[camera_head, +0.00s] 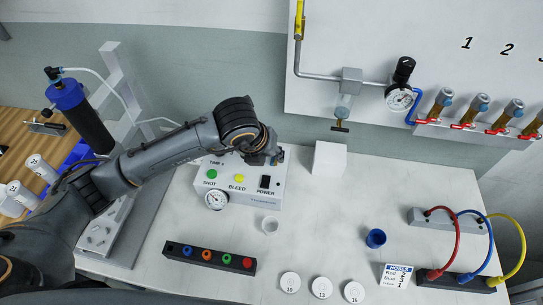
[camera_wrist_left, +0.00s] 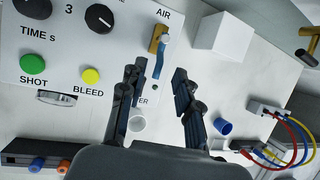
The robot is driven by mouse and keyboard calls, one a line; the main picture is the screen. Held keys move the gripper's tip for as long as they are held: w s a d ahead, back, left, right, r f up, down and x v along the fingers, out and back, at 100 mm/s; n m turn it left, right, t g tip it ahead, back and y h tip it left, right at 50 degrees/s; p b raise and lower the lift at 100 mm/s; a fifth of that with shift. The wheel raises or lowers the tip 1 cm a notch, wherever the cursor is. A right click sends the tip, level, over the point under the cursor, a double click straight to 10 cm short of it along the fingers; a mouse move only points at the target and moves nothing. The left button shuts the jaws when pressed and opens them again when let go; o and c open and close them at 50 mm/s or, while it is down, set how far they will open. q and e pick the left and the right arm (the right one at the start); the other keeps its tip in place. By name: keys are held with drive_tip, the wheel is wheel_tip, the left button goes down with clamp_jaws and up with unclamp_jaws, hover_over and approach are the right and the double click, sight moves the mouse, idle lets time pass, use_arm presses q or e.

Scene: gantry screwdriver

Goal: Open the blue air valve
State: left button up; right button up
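The blue air valve (camera_wrist_left: 158,62) shows in the left wrist view, under the AIR label on the white control box (camera_wrist_left: 70,55). It has a brass-coloured body and a blue lever that points down the picture, toward my fingers. In the head view the control box (camera_head: 238,190) stands on the table, and my arm hides most of the valve. My left gripper (camera_head: 268,158) is at the box's upper right corner. In the wrist view its two fingers (camera_wrist_left: 159,88) are apart, one on each side of the lever's end, with nothing visibly gripped. My right gripper is not in view.
A white block (camera_head: 330,159) stands just right of the box. A small white cup (camera_head: 270,226), a blue cup (camera_head: 375,238) and a black strip with coloured sockets (camera_head: 209,258) lie in front. Red-handled wall valves (camera_head: 480,104) and coloured cables (camera_head: 490,250) are at right.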

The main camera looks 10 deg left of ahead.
use_arm(q)
drive_tip(key=v, duration=1)
drive_tip(key=shift+f, duration=0.1)
